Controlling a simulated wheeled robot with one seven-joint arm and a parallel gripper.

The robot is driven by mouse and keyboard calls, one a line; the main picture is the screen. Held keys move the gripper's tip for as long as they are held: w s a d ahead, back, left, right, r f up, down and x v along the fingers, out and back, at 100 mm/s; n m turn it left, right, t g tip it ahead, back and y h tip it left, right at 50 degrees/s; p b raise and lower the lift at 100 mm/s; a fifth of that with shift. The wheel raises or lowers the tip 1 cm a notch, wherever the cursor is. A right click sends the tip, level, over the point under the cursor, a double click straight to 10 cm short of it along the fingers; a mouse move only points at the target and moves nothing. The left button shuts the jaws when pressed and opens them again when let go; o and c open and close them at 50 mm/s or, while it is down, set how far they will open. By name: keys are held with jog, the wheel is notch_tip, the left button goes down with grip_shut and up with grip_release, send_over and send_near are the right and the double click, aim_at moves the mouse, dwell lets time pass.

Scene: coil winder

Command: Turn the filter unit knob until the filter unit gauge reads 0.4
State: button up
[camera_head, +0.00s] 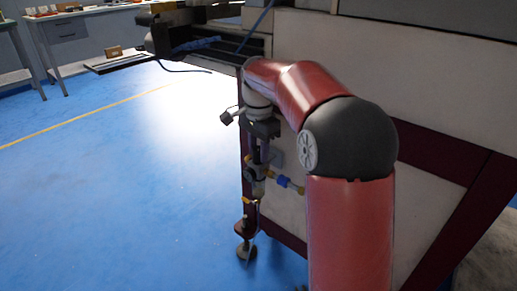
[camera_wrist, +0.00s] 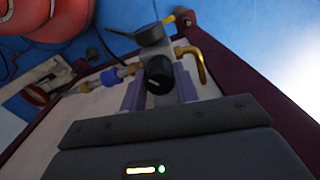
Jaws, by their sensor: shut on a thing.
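The filter unit knob (camera_wrist: 158,74) is black and round, with a pale mark on its face. It sits between the two fingers of my gripper (camera_wrist: 160,90) in the wrist view, and the fingers are shut on it. In the head view my gripper (camera_head: 262,154) points down at the filter unit (camera_head: 257,187), low on the machine's side; the knob cannot be made out there.
A blue and brass fitting (camera_head: 284,181) juts right from the unit. A brass elbow (camera_wrist: 193,62) is close beside the knob in the wrist view. The machine's pale panel (camera_head: 290,213) and dark red frame stand behind. The blue floor (camera_head: 130,190) at left is clear.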

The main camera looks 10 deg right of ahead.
jog(key=shift+r, duration=0.1)
jog(key=n+p, duration=0.2)
jog(key=shift+r+n, duration=0.15)
jog(key=shift+n, duration=0.25)
jog(key=n+p, duration=0.3)
jog(key=n, duration=0.1)
jog(key=shift+n, duration=0.3)
jog(key=n+p, duration=0.2)
jog(key=n, duration=0.1)
jog(key=shift+n+p, duration=0.85)
jog(key=shift+n, duration=1.05)
jog(key=shift+f, duration=0.2)
jog(key=o, duration=1)
jog(key=shift+c, duration=0.2)
